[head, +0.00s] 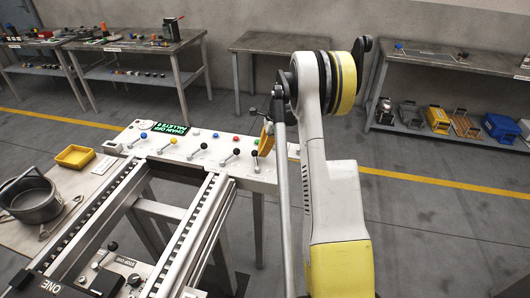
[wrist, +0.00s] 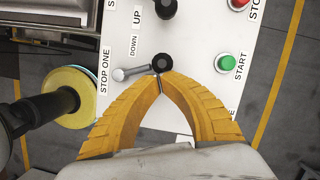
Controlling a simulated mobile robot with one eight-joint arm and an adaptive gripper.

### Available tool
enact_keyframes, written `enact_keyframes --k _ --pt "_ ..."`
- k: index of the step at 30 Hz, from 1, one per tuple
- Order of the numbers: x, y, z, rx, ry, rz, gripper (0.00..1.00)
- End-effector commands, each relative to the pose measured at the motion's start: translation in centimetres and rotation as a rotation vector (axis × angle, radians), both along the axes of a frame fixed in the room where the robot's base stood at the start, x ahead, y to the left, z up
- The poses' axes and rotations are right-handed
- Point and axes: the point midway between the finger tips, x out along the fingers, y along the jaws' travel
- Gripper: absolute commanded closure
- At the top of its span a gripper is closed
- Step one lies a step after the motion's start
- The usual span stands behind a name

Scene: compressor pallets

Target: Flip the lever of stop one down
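In the wrist view, a lever with a black knob (wrist: 162,62) and a metal rod stands on the white panel (wrist: 200,20), beside the printed labels STOP ONE, UP and DOWN. The rod runs from its pivot at the left to the knob at the right. My gripper (wrist: 159,78) has its two yellow fingers together at the tips, right at the near side of the knob. Whether they touch it I cannot tell. In the head view my gripper (head: 266,137) is just above the right end of the lever row, close to a black knob (head: 255,153).
Another black knob (wrist: 165,8), a green START button (wrist: 227,63) and a red button (wrist: 240,3) are near on the panel. In the head view, a blue-knobbed lever (head: 144,135) stands farther left, and two rails (head: 195,235) run up to the panel. Open floor lies right.

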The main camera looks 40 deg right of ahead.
Motion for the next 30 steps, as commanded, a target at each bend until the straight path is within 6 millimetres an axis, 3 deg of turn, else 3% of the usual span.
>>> enact_keyframes --k 30 --pt "0.6 0.42 -0.02 -0.001 -0.001 -0.007 1.0"
